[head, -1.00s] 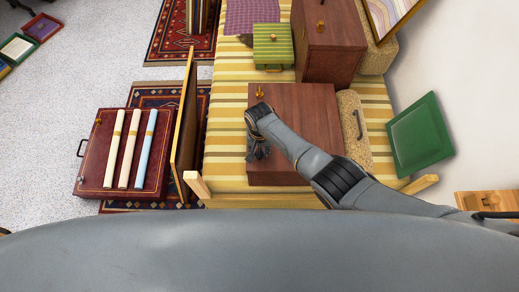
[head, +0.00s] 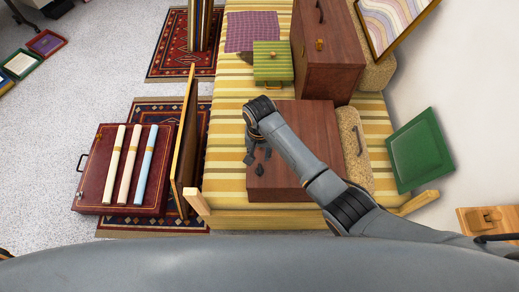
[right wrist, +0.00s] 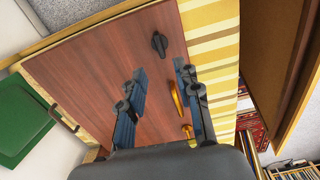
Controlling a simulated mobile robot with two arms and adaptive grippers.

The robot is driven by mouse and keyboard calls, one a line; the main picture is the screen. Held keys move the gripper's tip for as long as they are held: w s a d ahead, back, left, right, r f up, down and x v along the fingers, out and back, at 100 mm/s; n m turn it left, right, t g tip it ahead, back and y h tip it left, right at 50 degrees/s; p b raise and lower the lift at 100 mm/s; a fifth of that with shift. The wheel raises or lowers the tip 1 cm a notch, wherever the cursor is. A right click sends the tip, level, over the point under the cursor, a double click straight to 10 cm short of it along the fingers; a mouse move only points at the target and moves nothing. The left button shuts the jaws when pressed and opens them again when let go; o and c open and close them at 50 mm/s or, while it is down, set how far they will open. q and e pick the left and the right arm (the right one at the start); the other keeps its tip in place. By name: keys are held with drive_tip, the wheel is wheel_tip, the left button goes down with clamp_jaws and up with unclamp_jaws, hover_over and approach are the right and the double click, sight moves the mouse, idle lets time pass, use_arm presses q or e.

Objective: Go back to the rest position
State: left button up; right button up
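My right gripper (head: 258,160) is open, with its fingers over the left edge of a brown wooden case (head: 308,135) on the striped yellow bench. In the right wrist view my right gripper (right wrist: 160,72) has its two fingers spread apart with nothing held between them. The wooden case (right wrist: 95,65) lies beneath the fingers, with a small black fitting (right wrist: 159,44) and brass-coloured pieces (right wrist: 176,96) on it. I cannot tell whether the fingers touch the case. My left gripper is not in view.
A dark red case (head: 92,190) with rolled papers lies left of an upright wooden panel (head: 186,140). A green frame (head: 420,150) leans right.

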wheel_tip(320, 180, up, 2)
idle(0.6)
